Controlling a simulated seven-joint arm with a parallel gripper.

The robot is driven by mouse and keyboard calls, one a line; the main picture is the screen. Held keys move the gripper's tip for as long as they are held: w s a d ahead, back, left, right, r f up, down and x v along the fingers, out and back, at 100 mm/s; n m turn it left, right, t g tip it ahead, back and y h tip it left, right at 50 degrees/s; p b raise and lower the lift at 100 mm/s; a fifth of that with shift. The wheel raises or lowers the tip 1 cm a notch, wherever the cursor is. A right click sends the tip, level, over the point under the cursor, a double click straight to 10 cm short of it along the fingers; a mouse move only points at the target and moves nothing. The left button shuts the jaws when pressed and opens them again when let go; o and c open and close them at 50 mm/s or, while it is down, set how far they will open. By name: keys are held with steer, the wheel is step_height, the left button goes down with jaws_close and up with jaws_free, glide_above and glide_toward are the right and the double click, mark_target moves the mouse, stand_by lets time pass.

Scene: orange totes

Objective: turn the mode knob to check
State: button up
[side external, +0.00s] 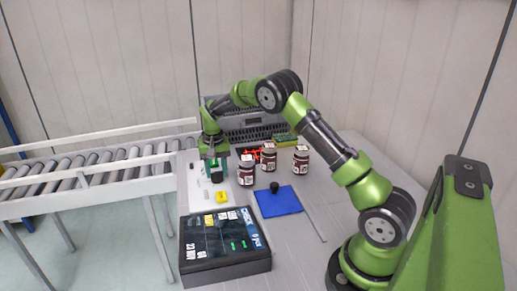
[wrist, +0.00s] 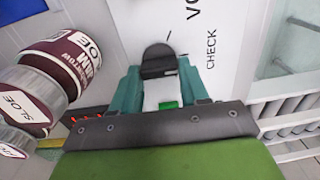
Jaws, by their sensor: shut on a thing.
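The mode knob (wrist: 158,58) is black and round-topped and sits on a white panel (wrist: 190,50) in the wrist view. The panel carries the printed word CHECK to the right of the knob and part of another word, starting "VO", above. A short dark tick mark stands just above the knob. My gripper (wrist: 161,82) has its teal fingers on either side of the knob and is shut on it. In the side external view my gripper (side external: 216,167) points down at the panel, with the dark knob (side external: 216,177) at its fingertips. The knob's lower part is hidden.
Dark jars with white lids (side external: 246,170) stand close right of my gripper. A roller conveyor (side external: 80,182) is left.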

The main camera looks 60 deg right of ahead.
steer(key=shift+r, duration=0.1)
steer(key=o, duration=1.1)
steer(key=shift+c, duration=0.2)
step_height(320, 180, up, 17)
